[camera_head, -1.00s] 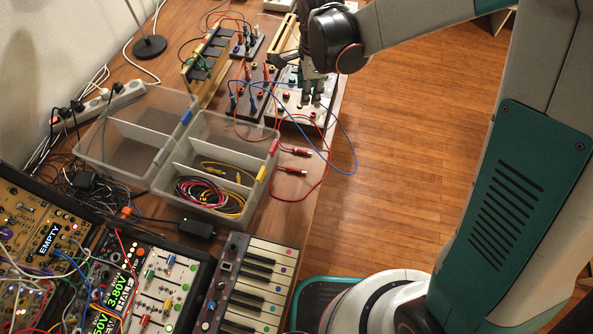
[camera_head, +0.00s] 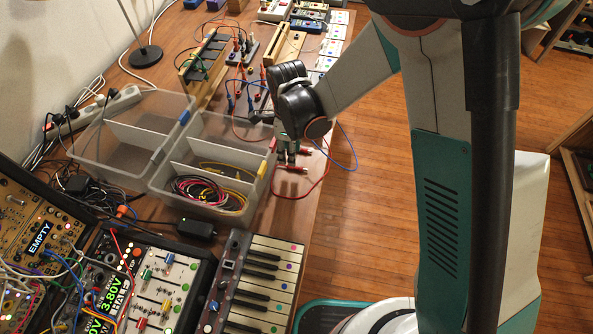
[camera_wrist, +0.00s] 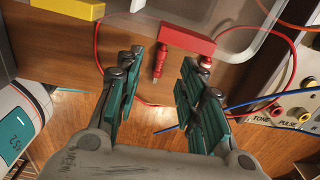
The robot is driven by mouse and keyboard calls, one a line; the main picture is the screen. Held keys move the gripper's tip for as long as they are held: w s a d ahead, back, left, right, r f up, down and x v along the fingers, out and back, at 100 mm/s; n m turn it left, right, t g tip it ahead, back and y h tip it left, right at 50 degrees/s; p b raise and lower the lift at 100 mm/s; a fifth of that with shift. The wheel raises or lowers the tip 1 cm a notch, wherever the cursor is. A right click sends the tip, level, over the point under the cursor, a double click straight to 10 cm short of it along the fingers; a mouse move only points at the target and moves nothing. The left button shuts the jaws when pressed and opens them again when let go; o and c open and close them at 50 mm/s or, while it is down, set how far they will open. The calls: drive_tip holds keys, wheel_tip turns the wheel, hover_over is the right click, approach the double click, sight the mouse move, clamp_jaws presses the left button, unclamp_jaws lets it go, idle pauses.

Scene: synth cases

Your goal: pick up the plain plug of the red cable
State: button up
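My gripper (camera_wrist: 162,60) is open, with its two fingers apart. In the head view my gripper (camera_head: 287,158) is at the table's right edge, beside the tray and over the red plugs. In the wrist view one red plug (camera_wrist: 159,62) with a metal tip shows between the fingers, not clasped. A second red plug (camera_wrist: 205,63) is at the right finger, partly hidden by it. I cannot tell from the markings which plug is plain. The red cable (camera_wrist: 98,42) curves around to the left; in the head view the red cable (camera_head: 322,182) loops over the table edge.
A clear divided tray (camera_head: 262,158) with coiled cables stands left of my gripper; its red tab (camera_wrist: 187,37) is close ahead. A blue cable (camera_wrist: 270,97) runs near a panel with sockets (camera_wrist: 290,112) on the right. A keyboard (camera_head: 262,275) lies nearer. Floor is free beyond the edge.

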sight(298, 168)
drive_tip(key=f+b, duration=0.1)
drive_tip(key=f, duration=0.2)
drive_tip(key=f+b, duration=0.2)
drive_tip(key=f, duration=0.1)
drive_tip(key=shift+w+f, duration=0.2)
drive_tip(key=shift+f, duration=0.1)
drive_tip(key=shift+r, duration=0.1)
clamp_jaws()
